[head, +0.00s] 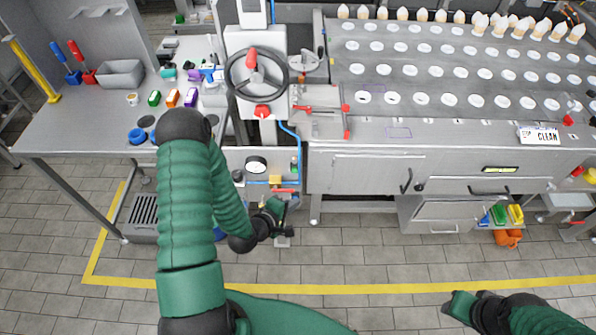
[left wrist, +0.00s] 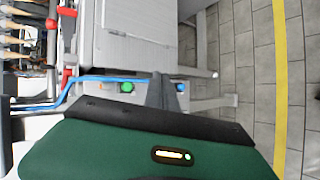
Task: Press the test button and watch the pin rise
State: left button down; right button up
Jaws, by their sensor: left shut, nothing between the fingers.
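A grey panel (head: 232,160) sits under the handwheel machine, with a round gauge (head: 256,164) and small coloured fittings. In the left wrist view, a green button (left wrist: 127,87) and a blue button (left wrist: 180,87) show on a grey face; I cannot tell which is the test button. My left gripper (head: 277,208) is shut and empty, in front of the panel's lower right part. Its dark finger (left wrist: 162,92) shows between the two buttons in the left wrist view; contact cannot be told. I cannot make out the pin. My right gripper (head: 462,305) is at the lower right, away from the panel.
A handwheel (head: 257,75) with red knobs stands above the panel. A blue hose (left wrist: 72,85) runs beside the green button. A side table (head: 75,130) holds tools and small boxes at left. A cone-topped machine (head: 440,130) fills the right. The tiled floor in front is clear.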

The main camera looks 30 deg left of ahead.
aim_at(295, 170)
pick_arm(q)
jog(key=w+a, duration=0.4)
jog(key=w, duration=0.3)
jog(key=shift+a, duration=0.4)
jog(key=shift+w+a+f, duration=0.1)
jog(key=shift+w, duration=0.1)
dwell(1.4)
jog(key=shift+w+a, duration=0.15)
jog(key=shift+w, duration=0.05)
jog(key=shift+w+a, duration=0.3)
jog(key=shift+w, duration=0.15)
dwell(2.2)
jog(key=shift+s+d, duration=0.5)
jog(key=shift+s, duration=0.3)
